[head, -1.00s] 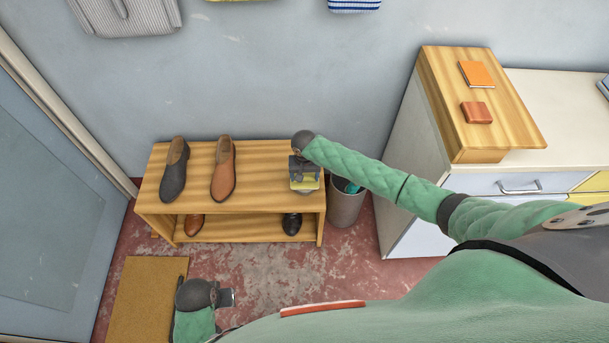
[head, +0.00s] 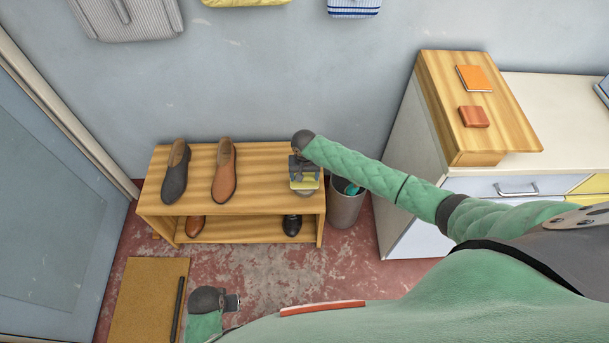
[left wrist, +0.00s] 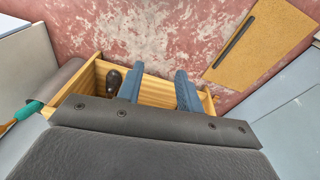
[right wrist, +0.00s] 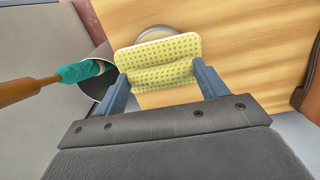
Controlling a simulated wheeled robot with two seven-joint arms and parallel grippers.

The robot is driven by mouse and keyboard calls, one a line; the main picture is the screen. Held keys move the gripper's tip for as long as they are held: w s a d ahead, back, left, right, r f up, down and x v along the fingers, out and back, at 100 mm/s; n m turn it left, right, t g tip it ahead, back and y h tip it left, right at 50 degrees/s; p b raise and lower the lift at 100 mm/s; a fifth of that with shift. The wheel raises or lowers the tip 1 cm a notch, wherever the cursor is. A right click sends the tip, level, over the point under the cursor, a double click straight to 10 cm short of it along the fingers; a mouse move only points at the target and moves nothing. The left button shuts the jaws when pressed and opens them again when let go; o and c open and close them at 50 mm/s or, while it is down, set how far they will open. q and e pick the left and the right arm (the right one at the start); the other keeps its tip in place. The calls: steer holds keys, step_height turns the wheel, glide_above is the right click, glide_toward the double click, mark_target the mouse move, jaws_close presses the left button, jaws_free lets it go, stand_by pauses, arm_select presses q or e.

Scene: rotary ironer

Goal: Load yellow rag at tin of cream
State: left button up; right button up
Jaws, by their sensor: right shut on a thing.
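The yellow rag (right wrist: 160,62), dotted and folded, sits between the fingers of my right gripper (right wrist: 160,82). In the head view the rag (head: 304,183) shows below my right gripper (head: 304,172), over the right end of the shoe bench. A round grey rim, probably the tin of cream (right wrist: 153,32), shows just past the rag in the right wrist view; the rag hides most of it. I cannot tell whether rag and tin touch.
The wooden bench (head: 260,160) holds a dark shoe (head: 175,172) and a brown shoe (head: 224,172), with more shoes below. A dark stick (head: 178,308) lies on the mat (head: 140,295).

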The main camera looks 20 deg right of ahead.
mark_target(305, 177)
steer(key=shift+r+p, duration=0.8)
steer(key=shift+p, duration=0.05)
steer(key=shift+r+p, duration=0.65)
steer(key=shift+p, duration=0.1)
steer(key=shift+r+p, duration=0.9)
steer(key=shift+p, duration=0.05)
arm_select(q)
steer(key=s+a+f, duration=0.1)
steer(key=s+f, duration=0.1)
steer(key=f, duration=0.7)
steer(key=s+a+f, duration=0.2)
steer(key=f, duration=0.7)
steer(key=shift+a+f+p, duration=0.15)
steer(key=shift+p, duration=0.15)
arm_select(e)
steer(key=shift+r, duration=0.25)
steer(key=shift+s, duration=0.1)
